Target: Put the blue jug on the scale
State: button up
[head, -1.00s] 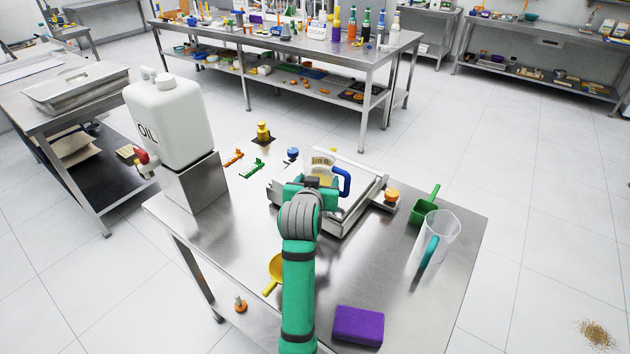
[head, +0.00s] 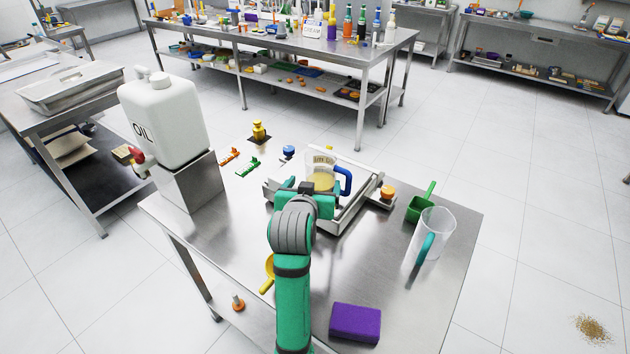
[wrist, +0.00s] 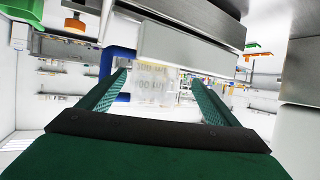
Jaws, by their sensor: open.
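The blue jug (head: 322,172) is a clear measuring jug with a blue handle (head: 344,181) and yellowish contents. In the head view it stands upright on the scale (head: 349,216), a low metal platform; my gripper hides its lower part. My gripper (head: 312,193) is open on the near side of the jug. In the wrist view the picture looks upside down; the jug's printed wall (wrist: 155,82) shows between and beyond the two green fingers (wrist: 160,90), with the handle (wrist: 117,65) by the left finger. I cannot tell whether a finger touches the jug.
An orange-topped item (head: 387,192) sits at the scale's right end. A green scoop (head: 420,208) and a clear jug with a teal handle (head: 432,238) stand farther right. The oil container (head: 165,120) is at left. A purple block (head: 355,323) lies near the front; the table's front right is clear.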

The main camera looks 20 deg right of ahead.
jog(key=v, duration=0.6)
jog(key=shift+s+a, duration=0.15)
jog(key=shift+s, duration=0.15)
jog(key=shift+w+r, duration=0.1)
jog(key=shift+r, duration=0.05)
